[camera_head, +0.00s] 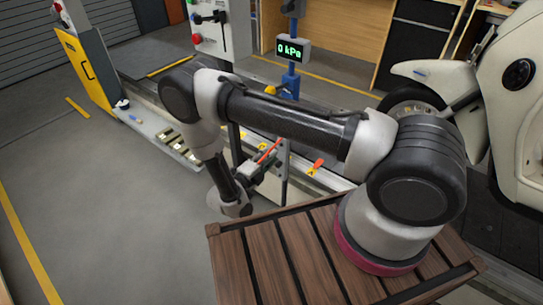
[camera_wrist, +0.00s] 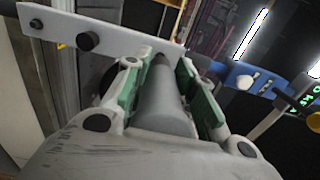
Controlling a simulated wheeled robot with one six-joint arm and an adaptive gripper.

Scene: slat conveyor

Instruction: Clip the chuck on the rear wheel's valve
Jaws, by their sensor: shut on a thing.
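My gripper (camera_head: 264,165) is left of the vehicle, low beside the conveyor rail. In the wrist view its green-padded fingers (camera_wrist: 163,88) are shut on a grey tapered cylinder with a dark tip, which I take for the chuck (camera_wrist: 165,105). In the head view a thin red piece (camera_head: 269,151) shows at the fingers; I cannot tell what it belongs to. A dark wheel (camera_head: 395,98), apparently the rear wheel, shows under the white vehicle (camera_head: 520,110) at right, partly behind my arm. The gripper is well apart from it. I cannot make out the valve.
A blue post (camera_head: 290,84) carries a display (camera_head: 292,50) reading 0 kPa. A white control panel (camera_head: 217,28) stands at upper left, a yellow cabinet (camera_head: 85,65) further left. A white bar with black knobs (camera_wrist: 110,37) crosses ahead in the wrist view. The left floor is clear.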

